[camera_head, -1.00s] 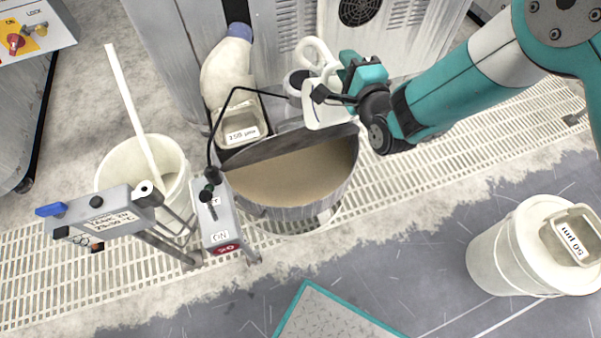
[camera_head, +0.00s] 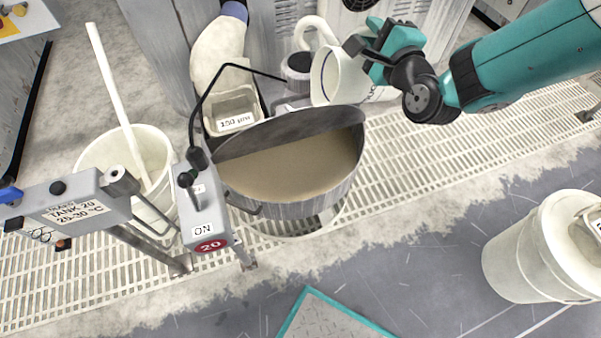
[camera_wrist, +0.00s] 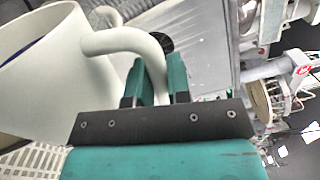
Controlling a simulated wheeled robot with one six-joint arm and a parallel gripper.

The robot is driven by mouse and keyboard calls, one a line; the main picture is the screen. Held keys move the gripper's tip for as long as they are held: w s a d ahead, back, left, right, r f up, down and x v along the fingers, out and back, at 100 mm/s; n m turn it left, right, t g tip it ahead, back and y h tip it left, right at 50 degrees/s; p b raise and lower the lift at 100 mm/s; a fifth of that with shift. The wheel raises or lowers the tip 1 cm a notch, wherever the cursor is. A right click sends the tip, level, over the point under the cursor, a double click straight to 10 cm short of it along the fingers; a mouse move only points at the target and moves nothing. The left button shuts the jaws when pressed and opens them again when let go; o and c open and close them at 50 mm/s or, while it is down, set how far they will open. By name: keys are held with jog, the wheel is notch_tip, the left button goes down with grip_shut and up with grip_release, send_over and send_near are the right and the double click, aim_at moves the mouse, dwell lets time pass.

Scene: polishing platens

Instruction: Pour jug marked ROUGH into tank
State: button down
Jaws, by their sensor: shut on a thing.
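My gripper (camera_head: 366,50) is shut on the handle of a white jug (camera_head: 345,85), above the back right rim of the tank. The jug is tilted, its open mouth turned left and its body to the right. In the wrist view the jug (camera_wrist: 75,85) fills the left side, and its handle runs between the fingers (camera_wrist: 155,85).
A container labelled 150 µm (camera_head: 235,121) stands behind the tank. A grey control box marked ON and 20 (camera_head: 208,220) and a TANK 20 sign box (camera_head: 75,205) stand front left. A white bucket (camera_head: 105,155) holds a pole. A lidded bucket (camera_head: 520,260) is at right.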

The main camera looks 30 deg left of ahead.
jog(key=shift+w+d+f+b, duration=0.4)
jog(key=shift+f+b, duration=0.1)
jog(key=shift+b, duration=0.1)
jog(key=w+d+f+m+b, duration=0.1)
jog(key=f+m, duration=0.1)
jog(key=w+d+f+m, duration=0.1)
jog(key=f+m, duration=0.1)
jog(key=w+d+f+m+b, duration=0.1)
jog(key=w+f+m, duration=0.1)
jog(key=shift+d+b, duration=0.15)
jog(key=shift+b, duration=0.2)
jog(key=w+d+f+m+p, duration=0.3)
jog(key=w+d+f+m, duration=0.1)
jog(key=m, duration=0.4)
jog(key=shift+w+d+f+m+p, duration=0.25)
jog(key=shift+w+f+m+p, duration=0.15)
jog(key=shift+w, duration=0.3)
